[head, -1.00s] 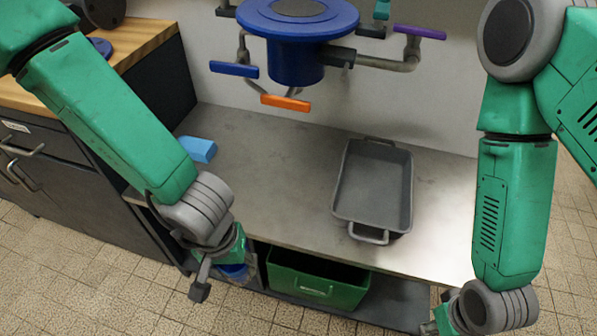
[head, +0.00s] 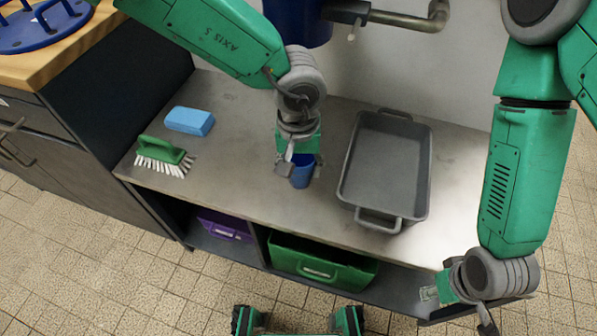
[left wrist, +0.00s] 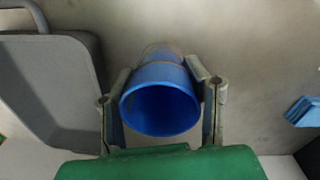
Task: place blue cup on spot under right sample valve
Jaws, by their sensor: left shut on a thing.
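The blue cup (head: 302,172) is held between the fingers of my left gripper (head: 297,168), over the metal bench left of the grey tray. In the left wrist view the cup (left wrist: 160,100) has its open mouth facing the camera, with a finger on each side. Whether its base touches the bench is hard to tell. A sample outlet (head: 350,12) on a pipe shows at the top edge, right of the blue vessel (head: 298,22). The valve handles are out of view. No marked spot is clear. My right gripper (head: 472,298) is at lower right, away from the cup; its fingers are unclear.
A grey tray (head: 428,165) stands right of the cup. A blue sponge (head: 190,120) and a green brush (head: 163,155) lie at the bench's left. Green (head: 320,268) and purple (head: 225,226) bins sit below. Bench surface between sponge and cup is clear.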

